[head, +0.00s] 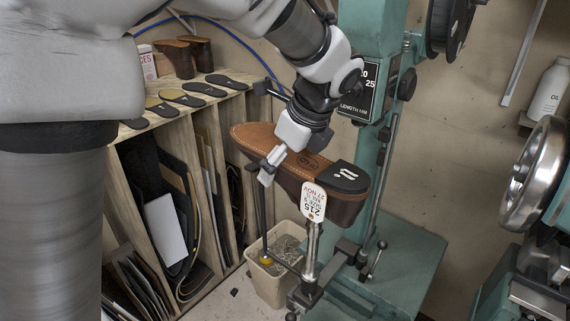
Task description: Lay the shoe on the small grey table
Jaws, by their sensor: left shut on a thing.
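A brown leather shoe (347,207) is sole up in the middle of the head view. It has a tan sole, a black heel piece and a white paper tag (313,201) hanging at its near side. My left gripper (272,165) comes down from above and is shut on the shoe near the middle of its sole. The upright metal horn (312,252) of the stitching machine stands right below the shoe; I cannot tell whether they touch. The small grey table and my right gripper are not in view.
The green stitching machine (377,150) stands close behind and right of the shoe. A wooden rack (172,140) with soles on top and sheets inside stands left. A beige bin (268,285) sits below. A metal handwheel (535,175) is at the right edge.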

